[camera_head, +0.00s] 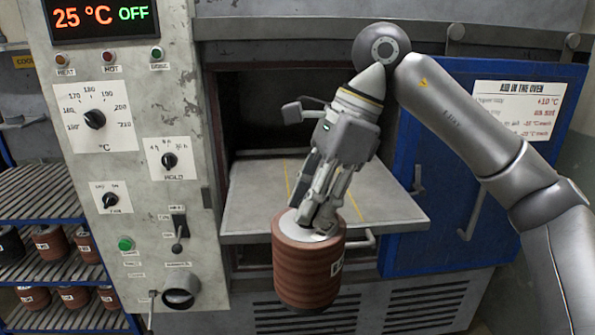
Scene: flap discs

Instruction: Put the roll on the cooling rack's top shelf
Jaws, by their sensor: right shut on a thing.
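A reddish-brown roll (308,267) with a pale top and a white label hangs upright in front of the oven's pulled-out shelf. My right gripper (316,222) points down and is shut on the top of the roll. The blue cooling rack (52,263) stands at the left edge, partly cut off by the frame. Its top shelf (40,193) shows as bare slats. Several similar rolls stand on the lower shelves. My left gripper is out of view.
The oven's control panel (140,215), with knobs and a protruding round port (181,290), stands between the roll and the rack. The grey oven shelf (265,195) is empty and juts out. The blue oven door (405,255) stands open at right. The display reads 25 °C OFF.

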